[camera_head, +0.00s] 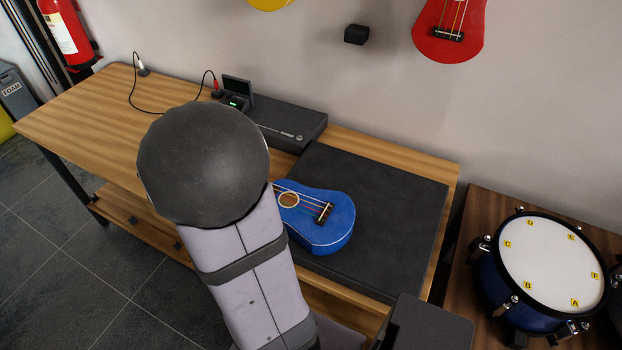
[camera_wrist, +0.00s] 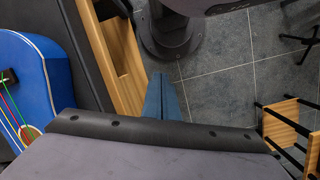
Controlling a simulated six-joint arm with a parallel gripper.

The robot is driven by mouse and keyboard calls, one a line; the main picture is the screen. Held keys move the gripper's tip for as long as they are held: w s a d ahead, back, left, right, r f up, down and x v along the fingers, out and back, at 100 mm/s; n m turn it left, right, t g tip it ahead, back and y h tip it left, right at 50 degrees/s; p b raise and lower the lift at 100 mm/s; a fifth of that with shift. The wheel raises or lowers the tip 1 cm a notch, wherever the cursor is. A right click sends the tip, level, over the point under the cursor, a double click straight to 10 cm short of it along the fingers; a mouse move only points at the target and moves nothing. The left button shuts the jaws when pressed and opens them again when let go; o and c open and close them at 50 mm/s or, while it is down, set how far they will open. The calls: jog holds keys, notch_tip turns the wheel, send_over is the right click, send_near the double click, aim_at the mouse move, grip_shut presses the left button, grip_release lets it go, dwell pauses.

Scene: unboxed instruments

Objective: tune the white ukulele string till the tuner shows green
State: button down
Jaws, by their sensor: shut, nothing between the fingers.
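A blue ukulele (camera_head: 330,236) lies face up on a dark mat (camera_head: 400,205); my arm hides its neck and headstock in the head view. Its body (camera_wrist: 38,70) shows at the left of the wrist view, with green and red strings by the bridge; I cannot make out the white string. The tuner (camera_head: 236,103) at the back of the table shows a small green glow, its reading too small to tell. My gripper (camera_wrist: 162,78) is shut and empty, over the floor beyond the table edge in the wrist view, apart from the ukulele. My arm hides it in the head view.
A black case (camera_head: 292,124) stands behind the mat along the wall. Cables run on the table (camera_head: 95,108) at the back left. A blue drum (camera_head: 548,262) stands on a brown table at right. A red ukulele (camera_head: 452,30) hangs on the wall.

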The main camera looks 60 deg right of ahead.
jog(key=s+d+r+n+g+h+p, duration=0.2)
jog(key=s+d+r+p, duration=0.3)
jog(key=d+r+p, duration=0.6)
notch_tip(320, 180, up, 6)
jog(key=n+h, duration=0.7)
send_over(311, 198)
jog(key=a, duration=0.1)
jog(key=shift+w+f+t+b, duration=0.1)
jog(key=shift+w+t+b, duration=0.2)
jog(key=shift+w+b, duration=0.1)
jog(key=shift+f, duration=0.2)
notch_tip(311, 198, down, 7)
jog(key=b, duration=0.5)
jog(key=shift+r+b, duration=0.15)
jog(key=shift+b, duration=0.15)
jog(key=shift+f+b, duration=0.9)
jog(key=shift+b, duration=0.05)
